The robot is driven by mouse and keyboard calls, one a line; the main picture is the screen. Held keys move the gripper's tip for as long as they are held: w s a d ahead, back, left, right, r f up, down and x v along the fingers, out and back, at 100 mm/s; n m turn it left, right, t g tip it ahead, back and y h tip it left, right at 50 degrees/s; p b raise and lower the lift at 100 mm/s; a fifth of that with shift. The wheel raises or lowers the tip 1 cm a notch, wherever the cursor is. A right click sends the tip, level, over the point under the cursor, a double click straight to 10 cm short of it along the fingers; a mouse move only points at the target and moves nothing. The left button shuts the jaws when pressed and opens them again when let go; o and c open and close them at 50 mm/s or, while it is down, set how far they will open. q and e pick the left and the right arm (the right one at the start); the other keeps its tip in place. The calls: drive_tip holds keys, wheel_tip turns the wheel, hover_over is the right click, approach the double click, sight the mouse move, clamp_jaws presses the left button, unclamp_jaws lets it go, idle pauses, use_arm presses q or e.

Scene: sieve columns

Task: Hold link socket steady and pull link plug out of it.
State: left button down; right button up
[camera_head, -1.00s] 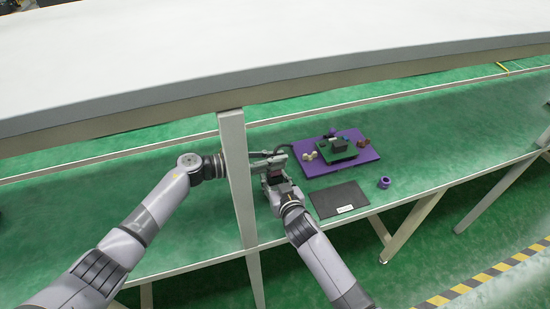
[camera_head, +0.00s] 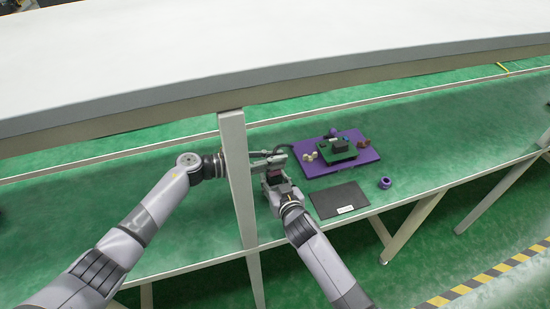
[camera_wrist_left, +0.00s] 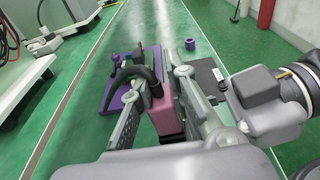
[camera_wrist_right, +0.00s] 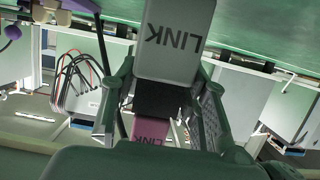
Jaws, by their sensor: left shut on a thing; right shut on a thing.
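The link plug, a pink block (camera_wrist_left: 163,111) marked LINK, sits between the fingers of my left gripper (camera_wrist_left: 158,97), which is shut on it. The pink block also shows low in the right wrist view (camera_wrist_right: 150,129). The link socket looks to be the grey block (camera_wrist_right: 172,45) with LINK lettering upside down in that view. My right gripper (camera_wrist_right: 164,84) is shut on it. A black section (camera_wrist_right: 158,99) lies between grey and pink; I cannot tell whether plug and socket are still joined. Both grippers meet left of the purple board in the head view.
A purple board (camera_head: 309,170) bears a green block (camera_head: 338,153) and several small parts. A black cable (camera_wrist_left: 128,72) arches by the plug. A black mat (camera_head: 340,200) and purple ring (camera_head: 385,183) lie on the green table. A white shelf (camera_head: 200,45) and post (camera_head: 238,180) stand close.

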use_arm(q)
drive_tip(key=shift+w+a+r, duration=0.2)
drive_tip(key=shift+r, duration=0.15)
use_arm(e)
drive_tip(key=shift+d+f, duration=0.2)
use_arm(q)
drive_tip(key=shift+r, duration=0.35)
drive_tip(key=shift+s+d+r, duration=0.1)
drive_tip(key=shift+d+r, duration=0.05)
drive_tip(key=shift+r, duration=2.1)
use_arm(e)
drive_tip(key=shift+a, duration=0.1)
drive_tip(key=o, duration=1.3)
drive_tip(key=shift+r, duration=0.15)
